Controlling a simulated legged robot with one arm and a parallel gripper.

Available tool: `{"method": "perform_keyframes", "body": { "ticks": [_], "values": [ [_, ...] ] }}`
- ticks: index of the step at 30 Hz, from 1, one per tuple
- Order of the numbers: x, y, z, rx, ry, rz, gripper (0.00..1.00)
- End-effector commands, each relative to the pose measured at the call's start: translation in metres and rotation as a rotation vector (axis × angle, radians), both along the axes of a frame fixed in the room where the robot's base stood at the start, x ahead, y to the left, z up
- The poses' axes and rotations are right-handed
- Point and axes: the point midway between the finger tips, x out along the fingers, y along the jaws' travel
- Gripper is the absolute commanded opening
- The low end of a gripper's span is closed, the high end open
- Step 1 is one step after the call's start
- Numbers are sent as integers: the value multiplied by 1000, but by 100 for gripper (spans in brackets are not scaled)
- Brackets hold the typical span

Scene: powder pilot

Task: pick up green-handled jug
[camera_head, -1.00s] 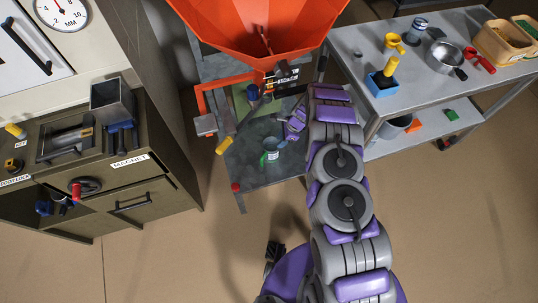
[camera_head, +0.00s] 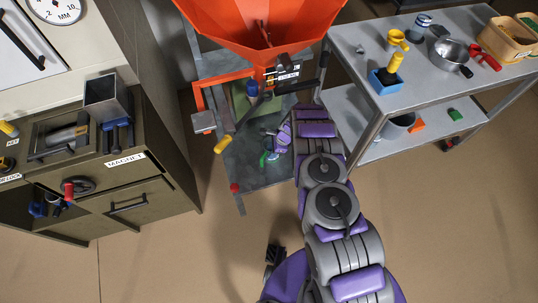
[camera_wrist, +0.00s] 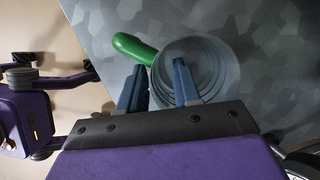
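The green-handled jug stands on the grey lower shelf under the orange hopper. In the wrist view its grey round body (camera_wrist: 215,65) is at the centre right, and its green handle (camera_wrist: 133,48) points left. My gripper (camera_wrist: 158,66) is open, its two blue fingers apart over the jug's left side by the handle. One finger is just below the handle, the other overlaps the jug's body. I cannot tell whether they touch it. In the head view the gripper (camera_head: 281,140) largely hides the jug, leaving the green handle (camera_head: 263,159) showing.
The orange hopper (camera_head: 262,25) hangs over the shelf (camera_head: 252,178). A yellow-handled tool (camera_head: 222,145) lies at the shelf's left edge. A metal cart (camera_head: 440,75) with several items stands right. A cabinet (camera_head: 155,200) stands left. The floor in front is open.

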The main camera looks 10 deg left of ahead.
Motion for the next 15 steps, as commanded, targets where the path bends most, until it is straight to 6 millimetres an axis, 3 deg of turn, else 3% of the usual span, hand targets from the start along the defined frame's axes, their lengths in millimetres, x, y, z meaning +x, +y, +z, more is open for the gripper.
{"method": "perform_keyframes", "body": {
  "ticks": [5,15],
  "values": [
    [0,0,1,0,0,0,31],
    [0,0,1,0,0,1,0]
  ]
}}
